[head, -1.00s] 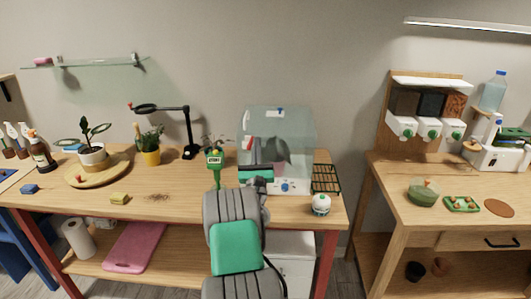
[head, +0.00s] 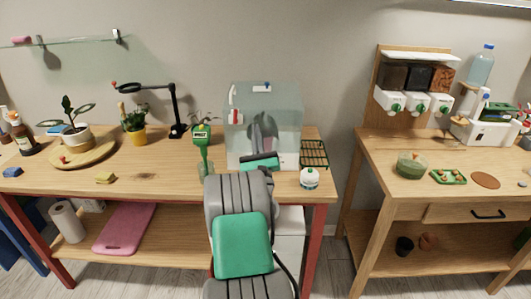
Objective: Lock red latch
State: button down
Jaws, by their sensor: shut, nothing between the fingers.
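A clear case (head: 285,108) with a white base stands on the wooden workbench. A small red latch (head: 234,118) with white beside it is at the left part of the case's front; it looks close to upright, but is too small to tell if it is locked. My gripper (head: 262,122) is in front of the case's middle, to the right of the red latch and apart from it in the picture. Its grey fingers look shut and empty. My wrist and arm cover the lower front of the case.
A black lamp (head: 175,110) is behind left.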

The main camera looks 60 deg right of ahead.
jog(key=shift+s+a+f+b, duration=0.1)
jog(key=shift+s+a+b, duration=0.2)
jog(key=shift+s, duration=0.4)
jog(key=shift+s+a+f+b, duration=0.1)
jog(key=shift+s+a+b, duration=0.2)
jog(key=shift+s, duration=0.45)
jog(key=shift+s+a+f+b, duration=0.1)
jog(key=shift+s+a+b, duration=0.2)
jog(key=shift+s, duration=0.4)
